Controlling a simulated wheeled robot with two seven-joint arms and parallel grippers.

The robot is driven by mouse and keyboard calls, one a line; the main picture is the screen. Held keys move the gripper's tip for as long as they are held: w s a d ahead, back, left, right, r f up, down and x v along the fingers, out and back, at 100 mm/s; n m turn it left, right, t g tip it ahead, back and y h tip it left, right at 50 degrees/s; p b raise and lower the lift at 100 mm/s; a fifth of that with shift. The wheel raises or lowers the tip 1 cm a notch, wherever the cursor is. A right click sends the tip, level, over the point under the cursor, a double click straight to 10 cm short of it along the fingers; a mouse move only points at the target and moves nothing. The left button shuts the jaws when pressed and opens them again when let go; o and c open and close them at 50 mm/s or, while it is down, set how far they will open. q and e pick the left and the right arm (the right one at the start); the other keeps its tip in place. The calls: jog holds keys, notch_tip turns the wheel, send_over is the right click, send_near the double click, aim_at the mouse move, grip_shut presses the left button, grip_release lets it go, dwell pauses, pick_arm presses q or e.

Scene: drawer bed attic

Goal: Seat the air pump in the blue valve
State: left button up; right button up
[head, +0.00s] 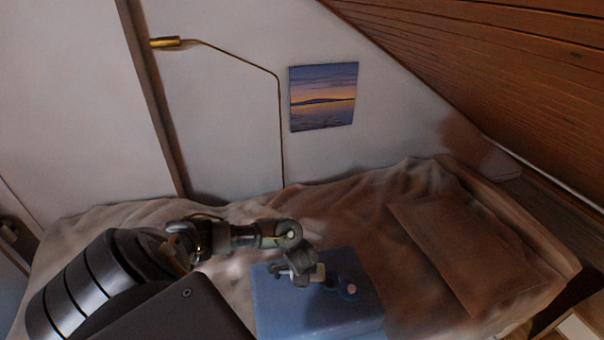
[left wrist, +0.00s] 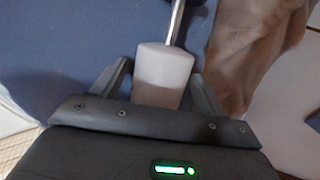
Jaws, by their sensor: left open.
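My left gripper (head: 303,273) is over the blue box-like object (head: 300,310) on the bed. A thin metal rod (left wrist: 175,22) extends from the cylinder's far end. In the head view a small pale part (head: 319,272) shows at the gripper. Just right of it, a dark blue round fitting (head: 338,281), perhaps the valve, sits on the blue top beside a small pinkish disc (head: 351,289). Whether the fingers touch the cylinder is unclear.
A rumpled brown bed cover (head: 390,260) surrounds the blue object. A brown pillow (head: 465,245) lies at the right. A thin brass lamp (head: 281,120) stands by the wall behind. The sloped wooden ceiling (head: 500,70) comes down at the right.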

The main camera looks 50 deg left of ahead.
pick_arm(q)
jog(key=shift+f+b, duration=0.2)
jog(key=shift+b, duration=0.15)
jog(key=p+v, duration=0.7)
jog(key=v, duration=0.4)
jog(key=shift+s, duration=0.2)
jog(key=shift+d, duration=0.1)
